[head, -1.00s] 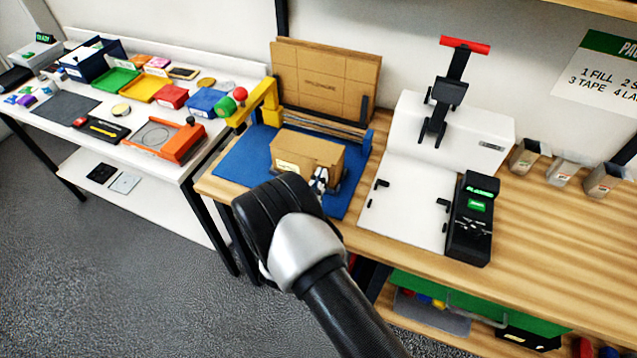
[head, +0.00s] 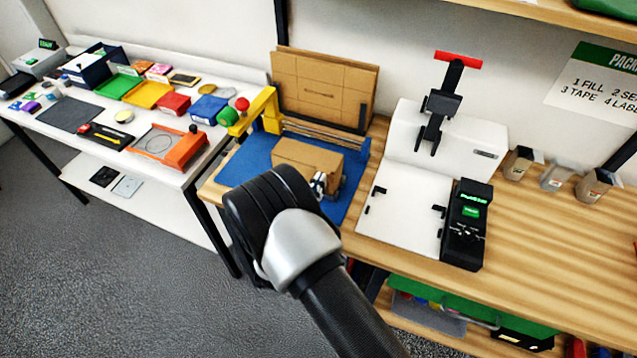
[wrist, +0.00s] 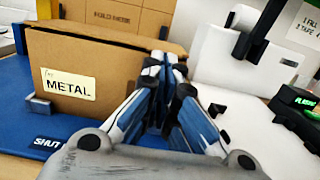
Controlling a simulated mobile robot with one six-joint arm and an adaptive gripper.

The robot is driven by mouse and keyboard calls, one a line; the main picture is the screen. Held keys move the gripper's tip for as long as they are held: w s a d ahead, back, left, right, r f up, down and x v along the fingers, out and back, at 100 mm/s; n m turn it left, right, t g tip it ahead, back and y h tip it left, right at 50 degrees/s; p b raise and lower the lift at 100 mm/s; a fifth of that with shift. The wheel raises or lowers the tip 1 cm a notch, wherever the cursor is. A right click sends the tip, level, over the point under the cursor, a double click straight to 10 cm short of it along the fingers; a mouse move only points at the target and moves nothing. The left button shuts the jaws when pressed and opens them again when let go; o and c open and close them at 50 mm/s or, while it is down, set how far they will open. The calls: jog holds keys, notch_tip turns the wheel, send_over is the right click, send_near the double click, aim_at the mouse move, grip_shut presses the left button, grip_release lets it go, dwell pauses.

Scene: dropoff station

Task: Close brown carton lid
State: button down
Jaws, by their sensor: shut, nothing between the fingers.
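The brown carton (head: 306,154) stands upright on the blue mat (head: 240,162). Its top looks covered by a brown panel in the head view, but I cannot tell whether the lid is fully down. In the wrist view its front face (wrist: 118,80) carries a METAL label (wrist: 69,84), and its top edge is nearly level. My gripper (head: 318,183) is shut and empty at the right part of the carton's front. In the wrist view the closed fingertips (wrist: 163,72) overlap the carton's right end. I cannot tell whether they touch it. My wrist hides the carton's lower left front in the head view.
A yellow arm with red and green knobs (head: 262,112) stands left behind the carton. Flat cardboard (head: 322,88) leans behind it. A white machine (head: 450,135) with a black control box (head: 466,225) is to the right.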

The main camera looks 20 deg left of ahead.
aim_at(319, 170)
jog(key=r+g+p, duration=0.1)
jog(key=p, duration=0.1)
jog(key=r+g+p, duration=0.2)
jog(key=p, duration=0.1)
jog(key=r+g+p, duration=0.2)
jog(key=shift+w+r+p, duration=0.25)
jog(key=shift+w+p, duration=0.05)
jog(key=shift+r, duration=0.2)
dwell(1.3)
